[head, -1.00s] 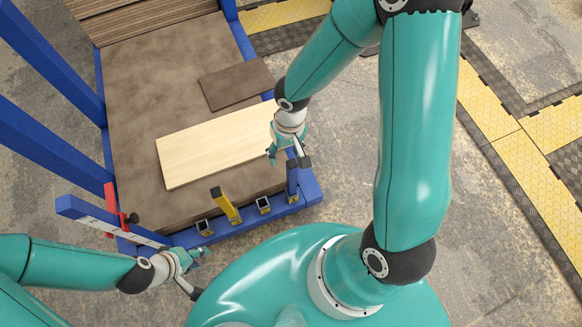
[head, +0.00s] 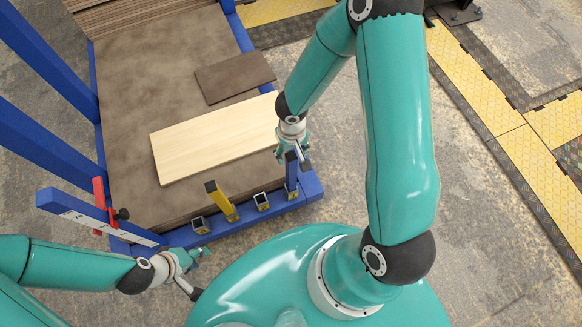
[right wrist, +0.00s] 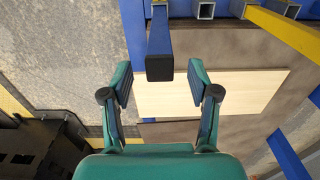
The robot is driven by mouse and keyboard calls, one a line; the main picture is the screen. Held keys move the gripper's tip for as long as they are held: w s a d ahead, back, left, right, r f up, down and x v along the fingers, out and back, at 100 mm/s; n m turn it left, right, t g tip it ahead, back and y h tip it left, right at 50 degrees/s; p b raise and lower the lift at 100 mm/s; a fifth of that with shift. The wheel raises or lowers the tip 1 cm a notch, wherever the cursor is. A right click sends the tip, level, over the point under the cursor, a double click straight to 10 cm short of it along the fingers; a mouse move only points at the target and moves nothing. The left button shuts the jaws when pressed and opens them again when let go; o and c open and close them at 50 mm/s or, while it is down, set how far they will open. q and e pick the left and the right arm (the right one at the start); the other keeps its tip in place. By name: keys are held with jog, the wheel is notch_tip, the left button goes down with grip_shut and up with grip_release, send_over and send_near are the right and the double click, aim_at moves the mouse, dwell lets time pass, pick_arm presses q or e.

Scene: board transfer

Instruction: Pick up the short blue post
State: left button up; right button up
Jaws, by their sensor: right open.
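The short blue post (head: 291,176) stands upright at the right end of the blue frame's front rail in the head view. In the right wrist view the blue post (right wrist: 159,40) comes down from the top, its black end cap between and just beyond my fingertips. My right gripper (head: 293,158) is open at the post's top; its two fingers (right wrist: 160,85) show on either side of the post in the wrist view, with gaps. Whether a finger touches it I cannot tell. My left gripper (head: 192,262) is near the frame's front left corner, apart from the post; its jaws are too small to read.
A yellow post (head: 222,203) and open square sockets (head: 262,201) line the same rail (head: 235,230). A pale board (head: 210,140) and a brown board (head: 235,76) lie on the brown deck (head: 150,80). A blue beam with a red clamp (head: 99,195) is at the left.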

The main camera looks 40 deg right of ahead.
aim_at(291, 156)
notch_tip(291, 156, down, 5)
jog(key=shift+w+r+b, duration=0.15)
jog(key=shift+b, duration=0.3)
grip_shut()
